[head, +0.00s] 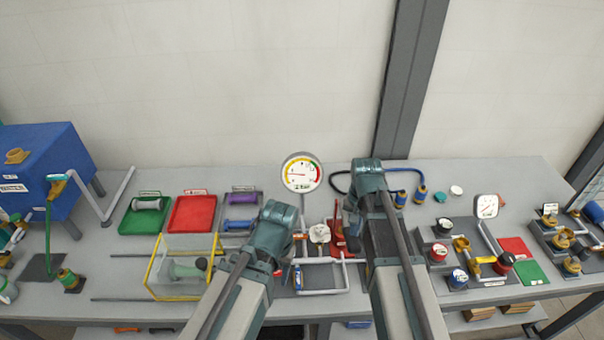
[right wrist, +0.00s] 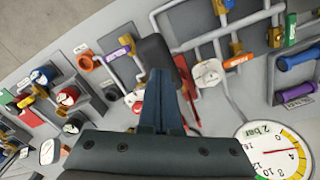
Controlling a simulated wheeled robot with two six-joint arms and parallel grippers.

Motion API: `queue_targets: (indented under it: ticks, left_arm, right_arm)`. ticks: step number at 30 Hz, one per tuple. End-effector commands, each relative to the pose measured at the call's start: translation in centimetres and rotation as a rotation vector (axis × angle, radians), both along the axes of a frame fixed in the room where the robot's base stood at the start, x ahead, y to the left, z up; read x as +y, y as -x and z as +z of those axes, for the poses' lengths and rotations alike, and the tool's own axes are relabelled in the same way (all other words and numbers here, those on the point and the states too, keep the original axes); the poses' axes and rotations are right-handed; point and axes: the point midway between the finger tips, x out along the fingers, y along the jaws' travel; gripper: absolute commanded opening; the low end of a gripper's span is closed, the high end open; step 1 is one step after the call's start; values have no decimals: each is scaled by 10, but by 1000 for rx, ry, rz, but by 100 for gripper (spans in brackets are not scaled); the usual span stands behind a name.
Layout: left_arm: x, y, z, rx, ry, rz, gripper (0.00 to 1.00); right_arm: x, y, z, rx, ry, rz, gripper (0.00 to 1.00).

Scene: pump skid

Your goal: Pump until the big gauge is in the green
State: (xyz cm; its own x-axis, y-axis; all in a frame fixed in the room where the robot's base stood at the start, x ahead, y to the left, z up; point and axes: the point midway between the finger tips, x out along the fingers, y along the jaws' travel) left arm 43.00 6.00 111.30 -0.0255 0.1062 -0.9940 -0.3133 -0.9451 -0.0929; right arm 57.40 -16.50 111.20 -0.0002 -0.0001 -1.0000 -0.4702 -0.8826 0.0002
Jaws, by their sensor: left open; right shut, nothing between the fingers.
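The big round gauge (head: 300,172) stands upright at the bench's middle. Its red needle points left, toward the yellow arc, in the head view. The gauge also shows at the lower right of the right wrist view (right wrist: 278,152). A red hand pump (head: 338,240) stands below and right of it, partly hidden by my right arm. My right gripper (head: 350,232) is shut and empty beside the pump; its fingers show in the right wrist view (right wrist: 160,100). A dark grip-like piece (right wrist: 155,52) lies just beyond the fingertips; contact is unclear. My left gripper (head: 275,258) is open, left of the pump, fingertips mostly hidden.
A yellow-edged clear box (head: 157,268) stands left of my left arm. Green (head: 130,218) and red trays (head: 180,228) lie behind it. Pipes and valves (head: 322,291) run in front of the gauge. A smaller gauge (head: 487,206) and several valves stand at right.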

Motion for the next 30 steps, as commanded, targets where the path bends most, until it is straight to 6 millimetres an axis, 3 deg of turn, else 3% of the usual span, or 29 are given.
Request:
queue_targets:
  ticks: [8,30]
  left_arm:
    - [0,0,-6,0,0,-1,50]
    - [0,0,-66,0,-3,-13,50]
  right_arm:
    - [0,0,-6,0,0,0,0]
    - [0,-1,-66,-1,0,0,0]
